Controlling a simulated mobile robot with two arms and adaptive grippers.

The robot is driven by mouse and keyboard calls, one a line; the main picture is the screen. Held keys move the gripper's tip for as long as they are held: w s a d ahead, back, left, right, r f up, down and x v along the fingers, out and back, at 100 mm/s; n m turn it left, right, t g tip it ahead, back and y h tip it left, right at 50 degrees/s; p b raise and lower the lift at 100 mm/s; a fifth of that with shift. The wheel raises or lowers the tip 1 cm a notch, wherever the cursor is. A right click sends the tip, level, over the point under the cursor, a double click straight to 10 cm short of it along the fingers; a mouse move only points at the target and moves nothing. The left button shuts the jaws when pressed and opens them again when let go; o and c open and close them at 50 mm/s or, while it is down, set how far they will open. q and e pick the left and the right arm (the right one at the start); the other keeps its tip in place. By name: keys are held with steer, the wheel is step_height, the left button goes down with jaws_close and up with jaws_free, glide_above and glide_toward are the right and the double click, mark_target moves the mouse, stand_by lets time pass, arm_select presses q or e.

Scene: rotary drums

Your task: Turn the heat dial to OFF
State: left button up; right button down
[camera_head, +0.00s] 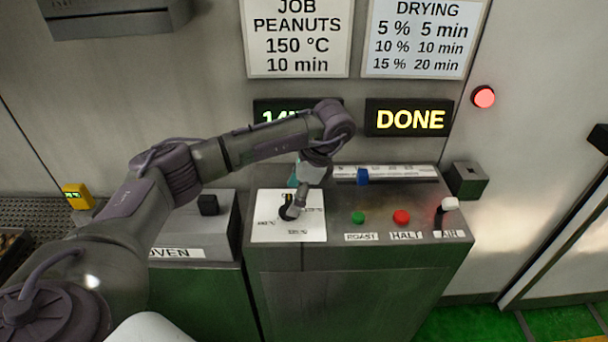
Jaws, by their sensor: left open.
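The heat dial (285,212) is a black knob on a white plate (262,233) with temperature marks, on top of the metal console. A small yellow mark shows at its top. My left gripper (293,209) reaches down over the dial from above, with its fingers at the knob. It is open. The gripper and wrist hide part of the dial and the plate's upper marks, so I cannot tell exactly where the dial points or whether the fingers touch it. My right gripper is not in view.
Right of the plate are a green button (358,217), a red button (401,217) and a white-tipped lever (449,204). A blue slider (362,176) sits on a scale behind them. The display (410,118) reads DONE. A black knob (208,205) stands on the oven box, left.

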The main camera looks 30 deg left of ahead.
arm_select(q)
steer(key=v, duration=1)
